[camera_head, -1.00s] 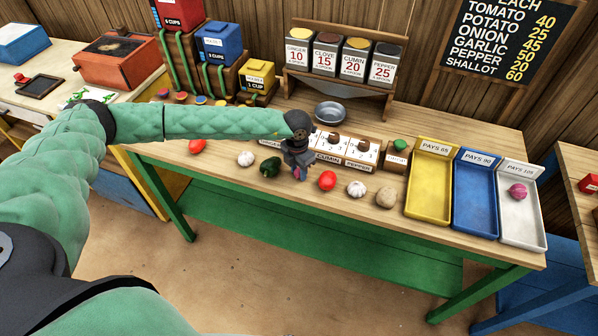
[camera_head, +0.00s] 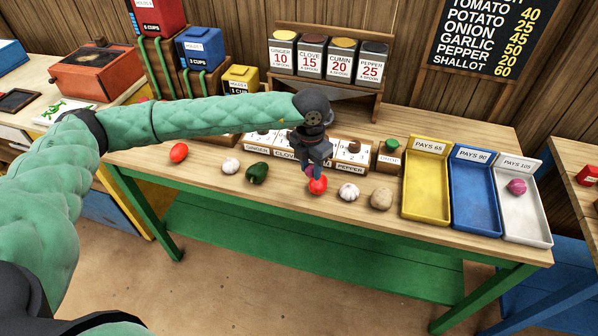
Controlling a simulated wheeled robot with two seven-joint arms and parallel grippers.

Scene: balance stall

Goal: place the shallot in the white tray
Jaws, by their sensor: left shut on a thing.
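The white tray (camera_head: 533,228), labelled PAYS 105, is at the right end of the green-legged table. A round pink-purple bulb (camera_head: 517,187) lies in it. My left gripper (camera_head: 313,172) is over the middle of the table, pointing down and shut on a small purplish thing, which looks like the shallot (camera_head: 309,170). The fingers hide most of it. It shows just above and in front of a red tomato (camera_head: 317,185); I cannot tell whether they touch. My right gripper is not in view.
The yellow tray (camera_head: 425,213) and blue tray (camera_head: 473,218) stand left of the white one and look empty. A garlic bulb (camera_head: 349,192) and a potato (camera_head: 381,198) lie between gripper and trays. A green pepper (camera_head: 257,173) lies to the left. A spice rack (camera_head: 330,62) stands behind.

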